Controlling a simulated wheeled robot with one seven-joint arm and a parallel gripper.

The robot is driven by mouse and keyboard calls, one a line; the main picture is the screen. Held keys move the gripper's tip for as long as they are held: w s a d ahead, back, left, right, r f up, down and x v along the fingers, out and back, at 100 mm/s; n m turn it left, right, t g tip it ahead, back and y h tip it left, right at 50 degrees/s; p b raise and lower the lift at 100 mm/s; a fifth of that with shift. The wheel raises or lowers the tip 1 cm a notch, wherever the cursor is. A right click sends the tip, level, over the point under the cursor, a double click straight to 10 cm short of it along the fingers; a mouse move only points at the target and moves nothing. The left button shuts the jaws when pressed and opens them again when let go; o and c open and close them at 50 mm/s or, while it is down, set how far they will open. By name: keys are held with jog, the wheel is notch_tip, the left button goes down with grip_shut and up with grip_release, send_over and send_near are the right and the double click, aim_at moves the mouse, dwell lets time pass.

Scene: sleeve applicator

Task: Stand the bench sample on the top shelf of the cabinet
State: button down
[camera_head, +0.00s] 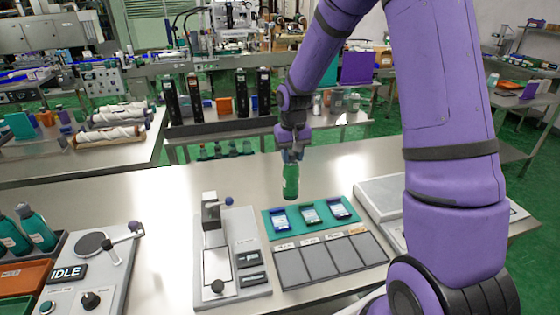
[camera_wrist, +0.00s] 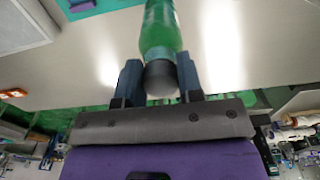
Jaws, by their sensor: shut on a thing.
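A green bottle, which I take to be the bench sample (camera_head: 290,182), hangs upright below my gripper (camera_head: 292,153) above the steel bench. In the wrist view the bottle (camera_wrist: 160,30) has a dark grey cap (camera_wrist: 160,80) between the two blue fingers of my gripper (camera_wrist: 159,82). My gripper is shut on it at the cap end. The bottle looks clear of the bench top. I cannot make out a cabinet or its top shelf in either view.
Below and right lies a teal mat (camera_head: 270,224) with several small devices, before a rack of grey panels (camera_head: 322,262). A lever fixture (camera_head: 215,265) stands left of it. Further left are an IDLE station (camera_head: 85,262) and teal bottles (camera_head: 36,230). Bare bench (camera_head: 165,195) lies left of the bottle.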

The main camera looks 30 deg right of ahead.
jog(key=w+f, duration=0.4)
jog(key=shift+w+a, duration=0.25)
jog(key=shift+a, duration=0.2)
jog(key=shift+f, duration=0.1)
jog(key=c, duration=0.8)
grip_release()
